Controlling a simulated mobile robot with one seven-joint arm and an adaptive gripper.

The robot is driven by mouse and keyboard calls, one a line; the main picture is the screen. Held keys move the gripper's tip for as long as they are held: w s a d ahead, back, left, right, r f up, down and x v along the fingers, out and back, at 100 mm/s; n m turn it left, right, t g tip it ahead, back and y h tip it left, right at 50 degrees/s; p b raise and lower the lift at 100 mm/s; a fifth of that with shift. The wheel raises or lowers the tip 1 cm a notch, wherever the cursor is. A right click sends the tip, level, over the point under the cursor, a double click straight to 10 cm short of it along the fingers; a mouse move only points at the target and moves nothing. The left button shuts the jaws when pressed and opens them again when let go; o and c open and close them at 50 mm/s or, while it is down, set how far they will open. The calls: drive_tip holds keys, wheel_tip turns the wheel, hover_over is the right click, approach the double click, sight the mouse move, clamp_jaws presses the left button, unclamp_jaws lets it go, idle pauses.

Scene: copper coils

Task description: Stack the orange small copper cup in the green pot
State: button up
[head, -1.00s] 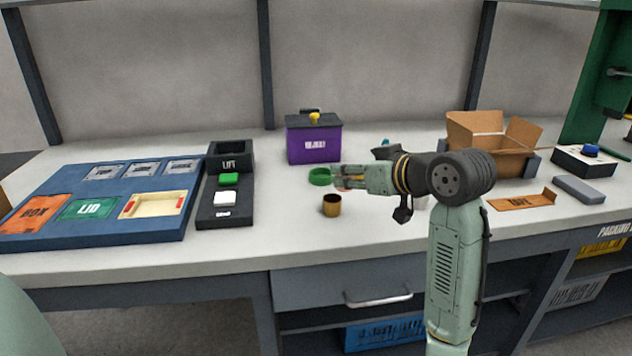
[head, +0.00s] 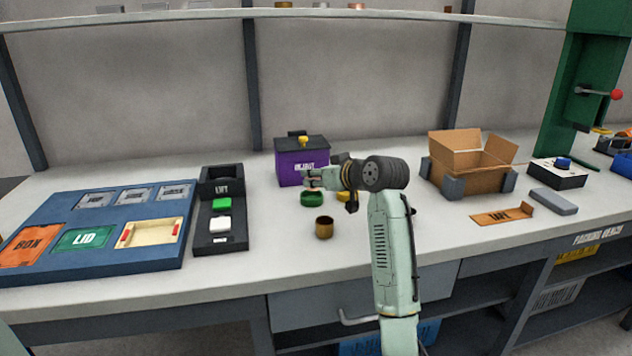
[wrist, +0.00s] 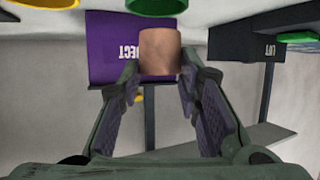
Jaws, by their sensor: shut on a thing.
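The small copper cup (wrist: 160,52) is between the fingertips of my gripper (wrist: 158,75) in the wrist view. It is an orange-brown cylinder and the fingers are shut on it. In the head view my gripper (head: 308,182) is in the air above the green pot (head: 311,200), in front of the purple box. The green pot stands on the bench, and its edge also shows at the top of the wrist view (wrist: 155,5). The cup appears apart from the pot. The cup is very small in the head view.
A brown-gold pot (head: 324,230) stands just in front of the green pot. A yellow pot (head: 344,197) is partly hidden behind my arm. The purple box (head: 290,168) is close behind. A black LIFT unit (head: 225,240) lies left, an open cardboard box (head: 468,180) right.

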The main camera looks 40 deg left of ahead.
drive_tip(key=shift+w+a+f, duration=0.15)
drive_tip(key=shift+w+a, duration=0.2)
drive_tip(key=shift+a, duration=0.15)
wheel_tip(320, 180, down, 3)
drive_tip(key=shift+r+p, duration=0.1)
drive_tip(key=shift+p, duration=0.45)
drive_tip(key=shift+f, duration=0.3)
